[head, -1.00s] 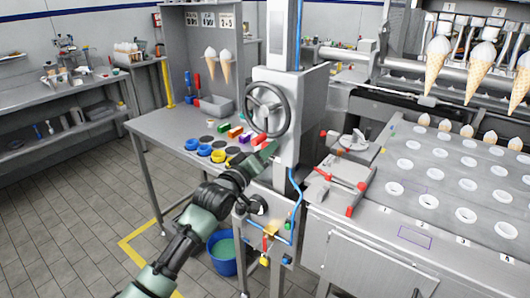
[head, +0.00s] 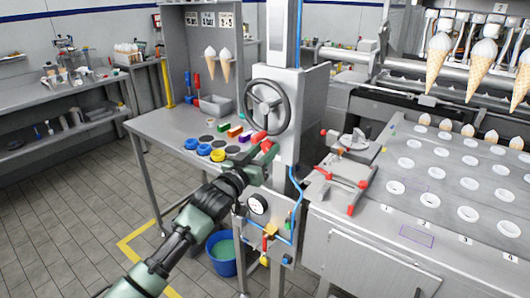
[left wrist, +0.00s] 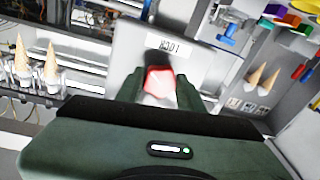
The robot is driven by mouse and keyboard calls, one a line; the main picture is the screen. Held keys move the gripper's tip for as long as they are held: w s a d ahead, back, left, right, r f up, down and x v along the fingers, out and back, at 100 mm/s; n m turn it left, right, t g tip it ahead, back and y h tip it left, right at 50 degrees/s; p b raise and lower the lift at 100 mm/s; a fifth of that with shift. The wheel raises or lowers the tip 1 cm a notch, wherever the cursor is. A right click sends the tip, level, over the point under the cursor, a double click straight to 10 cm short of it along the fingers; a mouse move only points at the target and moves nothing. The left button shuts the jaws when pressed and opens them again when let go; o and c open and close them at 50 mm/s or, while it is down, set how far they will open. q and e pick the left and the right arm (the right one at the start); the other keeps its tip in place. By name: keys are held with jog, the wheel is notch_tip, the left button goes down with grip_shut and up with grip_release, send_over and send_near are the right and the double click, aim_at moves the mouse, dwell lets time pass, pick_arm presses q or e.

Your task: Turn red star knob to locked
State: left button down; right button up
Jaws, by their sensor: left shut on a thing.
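The red star knob (left wrist: 158,81) shows in the left wrist view between the two fingers of my left gripper (left wrist: 160,88), in front of a pale panel with a label. My left gripper is shut on it. In the head view the left gripper (head: 262,156) reaches the front of the grey machine column, below the handwheel, with a bit of the red knob (head: 267,146) showing at its fingertips. The fingers hide most of the knob, so I cannot tell its turned position. My right gripper is not in view.
A dark handwheel (head: 268,107) sits just above the gripper. A round gauge (head: 258,204) and a blue hose (head: 297,190) are below and beside it. Coloured blocks and cups lie on the left table (head: 165,122). A red-handled fixture (head: 340,180) stands to the right.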

pick_arm(q)
jog(key=m+h, duration=0.1)
jog(key=m, duration=0.5)
jog(key=shift+w+a+f, duration=0.1)
jog(key=m+h, duration=0.1)
jog(key=m, duration=0.4)
jog(key=shift+m+g, duration=0.3)
jog(key=shift+m, duration=0.1)
jog(key=c, duration=0.9)
grip_release()
jog(key=b+v, duration=0.1)
jog(key=v, duration=0.7)
